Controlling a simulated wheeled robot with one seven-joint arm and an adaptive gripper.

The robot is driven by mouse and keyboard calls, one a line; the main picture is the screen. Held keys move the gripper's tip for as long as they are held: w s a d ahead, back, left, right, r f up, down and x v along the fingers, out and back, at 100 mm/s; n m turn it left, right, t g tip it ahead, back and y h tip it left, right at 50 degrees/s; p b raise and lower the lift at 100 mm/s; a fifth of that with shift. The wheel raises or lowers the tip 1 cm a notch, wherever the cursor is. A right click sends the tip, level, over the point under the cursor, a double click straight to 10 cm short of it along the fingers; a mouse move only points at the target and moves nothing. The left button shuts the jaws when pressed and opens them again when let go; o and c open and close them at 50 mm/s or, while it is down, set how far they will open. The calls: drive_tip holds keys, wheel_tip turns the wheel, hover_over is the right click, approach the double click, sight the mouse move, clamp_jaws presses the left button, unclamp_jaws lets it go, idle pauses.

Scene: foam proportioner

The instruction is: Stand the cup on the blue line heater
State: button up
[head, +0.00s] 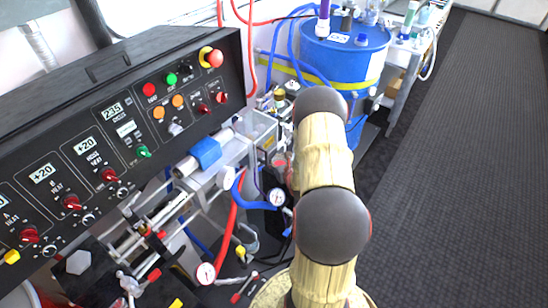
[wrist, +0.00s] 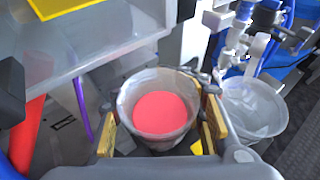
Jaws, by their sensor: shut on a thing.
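The cup (wrist: 155,82) is a grey, translucent cup with pink-red contents, seen from above in the wrist view. My gripper (wrist: 160,124) is shut on it, with yellow-padded fingers on its left and right sides. The cup looks roughly upright. In the head view my arm crosses the middle and largely hides the gripper and cup. A blue block (head: 206,153) on a silver tube, below the control panel, seems to be the blue line heater; it lies left of my arm. I cannot make out the heater for certain in the wrist view.
A second translucent cup (wrist: 254,108) stands right of the held one. A clear-walled bin (wrist: 100,50) is close at upper left. Hoses and gauges crowd below the control panel (head: 120,130). A blue drum (head: 345,55) stands behind. The dark floor (head: 460,160) at right is clear.

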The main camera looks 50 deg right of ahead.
drive_tip(key=x, duration=0.2)
drive_tip(key=b+x, duration=0.1)
drive_tip(key=x, duration=0.1)
drive_tip(key=shift+w+r, duration=0.1)
drive_tip(key=shift+r, duration=0.3)
drive_tip(key=shift+f+b, duration=0.3)
drive_tip(key=shift+f, duration=0.1)
drive_tip(key=shift+r, duration=0.1)
drive_tip(key=o, duration=1.3)
drive_tip(key=shift+c, duration=0.2)
